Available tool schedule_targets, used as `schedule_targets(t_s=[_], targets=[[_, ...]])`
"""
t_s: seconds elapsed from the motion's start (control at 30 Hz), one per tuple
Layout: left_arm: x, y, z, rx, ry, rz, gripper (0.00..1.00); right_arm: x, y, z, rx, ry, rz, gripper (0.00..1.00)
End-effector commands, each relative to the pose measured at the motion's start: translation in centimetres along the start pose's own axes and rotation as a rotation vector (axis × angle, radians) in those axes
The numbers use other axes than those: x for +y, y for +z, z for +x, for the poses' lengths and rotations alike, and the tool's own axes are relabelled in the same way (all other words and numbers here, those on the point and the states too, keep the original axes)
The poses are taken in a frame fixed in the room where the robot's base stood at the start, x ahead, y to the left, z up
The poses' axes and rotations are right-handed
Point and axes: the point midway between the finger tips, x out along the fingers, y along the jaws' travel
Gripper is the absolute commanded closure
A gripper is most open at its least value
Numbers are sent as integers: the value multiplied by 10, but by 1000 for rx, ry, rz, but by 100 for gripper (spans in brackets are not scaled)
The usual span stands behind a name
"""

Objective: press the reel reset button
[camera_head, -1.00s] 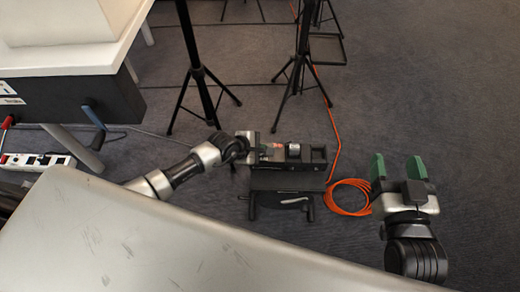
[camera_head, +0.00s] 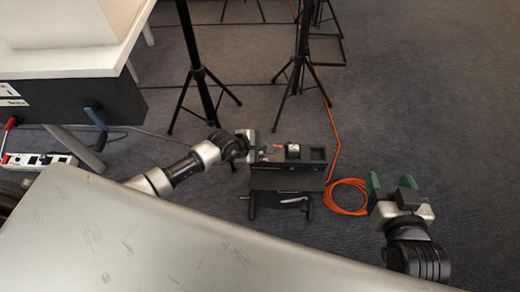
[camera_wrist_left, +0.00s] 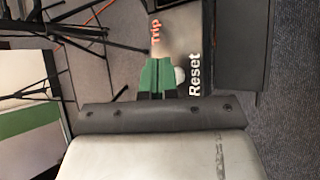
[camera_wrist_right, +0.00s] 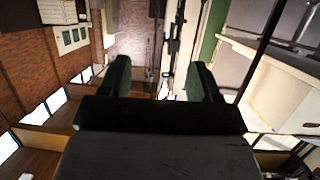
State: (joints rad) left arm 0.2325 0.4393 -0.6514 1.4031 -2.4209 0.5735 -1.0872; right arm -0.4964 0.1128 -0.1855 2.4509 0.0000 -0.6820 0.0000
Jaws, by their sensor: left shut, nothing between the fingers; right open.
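A dark box-shaped device (camera_head: 315,171) stands on a small black stand (camera_head: 283,199) on the floor. My left gripper (camera_head: 256,142) is at the device's left end. In the left wrist view my left gripper (camera_wrist_left: 157,66) is shut and empty. Its green fingertips are over the device's top panel (camera_wrist_left: 180,40). A pale round button (camera_wrist_left: 180,76) shows just right of the fingertips, next to the white word "Reset" (camera_wrist_left: 195,75). The fingers partly hide it, and I cannot tell whether they touch it. My right gripper (camera_head: 388,183) is open and empty, away from the device.
An orange cable (camera_head: 346,198) lies coiled right of the device. Black tripod stands (camera_head: 296,75) rise behind it. A table with a black box (camera_head: 85,102) and a power strip (camera_head: 38,160) are at the left. A grey surface (camera_head: 150,240) fills the front. Carpet at the right is clear.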

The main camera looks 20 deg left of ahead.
Motion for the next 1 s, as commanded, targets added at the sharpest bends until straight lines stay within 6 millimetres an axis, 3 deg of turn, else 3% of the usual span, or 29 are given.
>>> schedule_targets(t_s=[0.47, 1.0], targets=[[9, 8, -12, 0, 0, 1, 100, 8, 42, -20, -336, 21, 1, 37], [19, 19, -26, 0, 0, 1, 100, 15, 76, -62, -696, 41, 9, 37]])
